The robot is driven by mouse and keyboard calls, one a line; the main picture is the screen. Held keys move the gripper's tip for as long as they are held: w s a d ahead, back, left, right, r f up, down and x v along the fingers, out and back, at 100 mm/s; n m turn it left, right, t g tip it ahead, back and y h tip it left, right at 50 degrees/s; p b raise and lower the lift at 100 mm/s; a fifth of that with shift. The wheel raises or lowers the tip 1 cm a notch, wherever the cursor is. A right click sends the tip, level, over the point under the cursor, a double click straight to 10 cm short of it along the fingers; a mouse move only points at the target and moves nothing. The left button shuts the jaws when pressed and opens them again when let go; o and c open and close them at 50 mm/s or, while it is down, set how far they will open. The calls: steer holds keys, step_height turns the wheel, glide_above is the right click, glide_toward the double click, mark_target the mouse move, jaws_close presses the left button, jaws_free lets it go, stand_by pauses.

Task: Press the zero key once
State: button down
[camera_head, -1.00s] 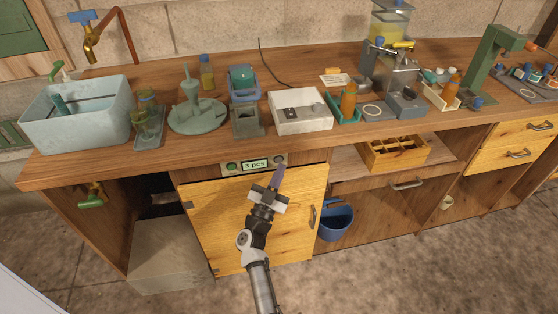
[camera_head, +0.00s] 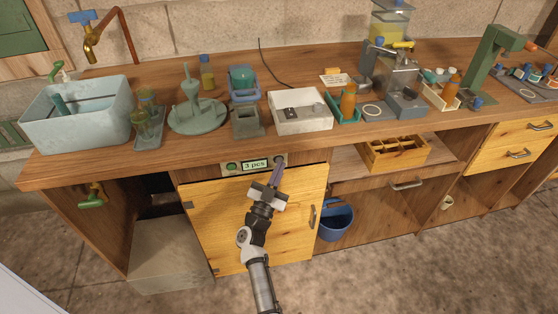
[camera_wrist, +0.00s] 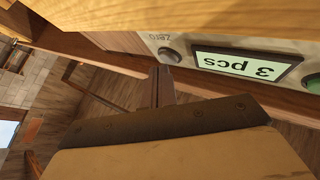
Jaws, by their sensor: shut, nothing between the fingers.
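A small panel sits under the worktop edge, with a display (camera_head: 255,165) reading "3 pcs". In the wrist view the display (camera_wrist: 245,66) shows upside down. The round grey zero key (camera_wrist: 169,55) is beside it, under a small inverted "ZERO" label. My gripper (camera_head: 281,160) is shut and empty, its fingertips at the panel's right end, covering much of the key in the head view. In the wrist view my fingertips (camera_wrist: 160,69) show close beside the key. I cannot tell whether they touch it.
A green key (camera_head: 231,167) is at the panel's other end. The worktop (camera_head: 130,170) overhangs the panel closely. A yellow cabinet door (camera_head: 225,225) is below, and a blue bucket (camera_head: 336,222) hangs to its right.

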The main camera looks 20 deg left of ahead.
steer(key=shift+w+a, duration=0.25)
steer(key=shift+w, duration=0.1)
stand_by(0.4)
stand_by(0.3)
steer(key=shift+s+d+p, duration=0.4)
steer(key=shift+s+d, duration=0.05)
steer(key=shift+s, duration=0.25)
steer(key=s+d+p, duration=0.1)
steer(key=s, duration=0.1)
steer(key=s+d+p, duration=0.1)
steer(key=s, duration=0.1)
steer(key=shift+d, duration=0.4)
stand_by(0.5)
